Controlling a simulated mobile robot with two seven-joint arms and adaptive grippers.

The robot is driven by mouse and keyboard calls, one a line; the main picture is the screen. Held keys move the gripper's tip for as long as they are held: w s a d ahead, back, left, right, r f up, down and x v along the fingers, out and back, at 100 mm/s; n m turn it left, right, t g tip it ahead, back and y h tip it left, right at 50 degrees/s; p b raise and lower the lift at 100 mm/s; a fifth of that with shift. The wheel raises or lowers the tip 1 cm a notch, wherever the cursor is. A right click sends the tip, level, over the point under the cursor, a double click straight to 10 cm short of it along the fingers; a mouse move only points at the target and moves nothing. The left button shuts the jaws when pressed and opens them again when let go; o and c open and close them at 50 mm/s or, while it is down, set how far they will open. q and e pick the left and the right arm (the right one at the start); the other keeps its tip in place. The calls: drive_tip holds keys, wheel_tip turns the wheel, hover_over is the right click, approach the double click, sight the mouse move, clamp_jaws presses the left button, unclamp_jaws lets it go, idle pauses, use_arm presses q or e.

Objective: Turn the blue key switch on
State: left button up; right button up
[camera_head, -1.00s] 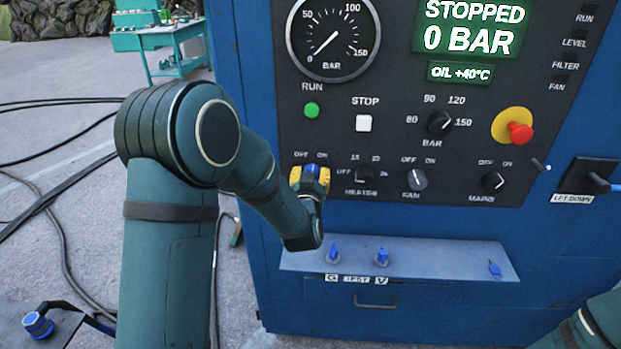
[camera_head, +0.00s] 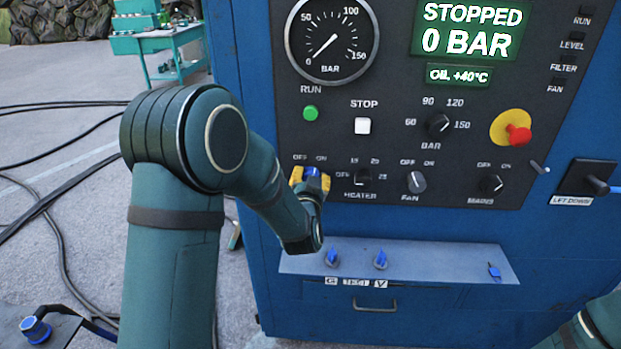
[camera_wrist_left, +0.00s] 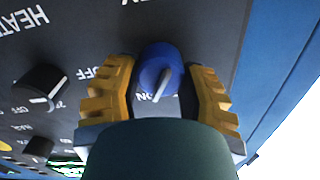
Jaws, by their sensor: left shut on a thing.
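The blue key switch (camera_head: 312,172) is on the dark panel under the OFF and ON labels, left of the heater knob. My left gripper (camera_head: 311,180) is at the switch, with a yellow finger on each side of it. In the left wrist view the round blue key switch (camera_wrist_left: 160,70) sits between the yellow fingers of my left gripper (camera_wrist_left: 160,92), its white pointer slanting down and slightly left. The gripper is shut on it. In the head view the fingers hide much of the switch. Only a piece of my right arm shows at the lower right; its gripper is out of view.
The heater knob (camera_head: 363,178) is close on the right, then the fan knob (camera_head: 416,182) and mains knob (camera_head: 491,184). The red emergency button (camera_head: 518,134) is farther right. The display (camera_head: 472,27) reads STOPPED, 0 BAR.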

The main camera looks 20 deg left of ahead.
use_arm(q)
drive_tip(key=shift+r, duration=0.1)
drive_tip(key=o, duration=1.2)
drive_tip(key=v, duration=1.2)
drive_tip(key=s+d+f+g+h, duration=0.2)
drive_tip(key=d+f+g+h, duration=0.15)
drive_tip(key=f, duration=0.75)
drive_tip(key=s+d+f+g+h, duration=0.25)
drive_tip(key=f+g, duration=0.25)
drive_tip(key=f, duration=0.5)
drive_tip(key=s+d+f+n+g+h, duration=0.1)
drive_tip(key=s+d+f+g+h, duration=0.2)
drive_tip(key=s+d+f+g, duration=0.3)
drive_tip(key=s+f+g, duration=0.1)
drive_tip(key=s+f, duration=0.3)
drive_tip(key=s, duration=0.2)
drive_tip(key=shift+d+f+n, duration=0.15)
drive_tip(key=shift+d+n, duration=0.15)
